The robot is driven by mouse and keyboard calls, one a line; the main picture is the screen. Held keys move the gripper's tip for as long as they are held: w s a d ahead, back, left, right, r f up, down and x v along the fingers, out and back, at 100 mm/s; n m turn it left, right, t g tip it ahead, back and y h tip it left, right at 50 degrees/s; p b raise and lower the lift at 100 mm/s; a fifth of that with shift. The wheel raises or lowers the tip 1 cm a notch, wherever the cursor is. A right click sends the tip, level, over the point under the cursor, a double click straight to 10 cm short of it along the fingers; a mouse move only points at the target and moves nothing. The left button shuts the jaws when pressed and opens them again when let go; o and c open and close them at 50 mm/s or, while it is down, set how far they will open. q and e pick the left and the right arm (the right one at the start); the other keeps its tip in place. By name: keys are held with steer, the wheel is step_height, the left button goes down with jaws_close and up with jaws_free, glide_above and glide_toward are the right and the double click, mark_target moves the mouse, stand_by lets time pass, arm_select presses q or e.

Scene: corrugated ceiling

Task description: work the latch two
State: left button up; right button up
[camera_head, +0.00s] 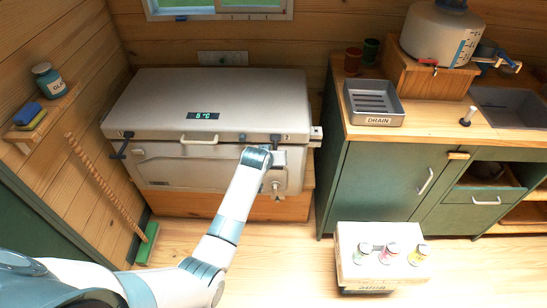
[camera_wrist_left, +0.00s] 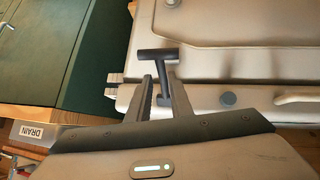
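A pale grey chest cooler (camera_head: 225,100) stands shut against the back wall in the head view. Its front carries two dark latches: a left one (camera_head: 122,147) and a right one (camera_head: 276,138). My left gripper (camera_head: 262,156) is at the cooler's front, just below and left of the right latch. In the left wrist view the right latch shows as a dark T-shaped handle (camera_wrist_left: 158,54) with a short stem. My left gripper (camera_wrist_left: 160,84) has its fingers apart, close to that stem; I cannot tell whether they touch it. My right gripper is out of view.
A green cabinet (camera_head: 375,180) with a sink counter stands right of the cooler. A pale crate (camera_head: 350,262) with several small jars is on the floor at front right. A broom (camera_head: 105,185) leans at the left wall. Floor is clear between cooler and crate.

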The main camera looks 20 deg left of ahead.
arm_select(q)
steer(key=shift+s, duration=0.15)
steer(key=shift+s+r, duration=0.4)
steer(key=shift+s, duration=0.1)
steer(key=b+v, duration=0.2)
steer(key=v, duration=1.4)
steer(key=shift+w+a, duration=0.1)
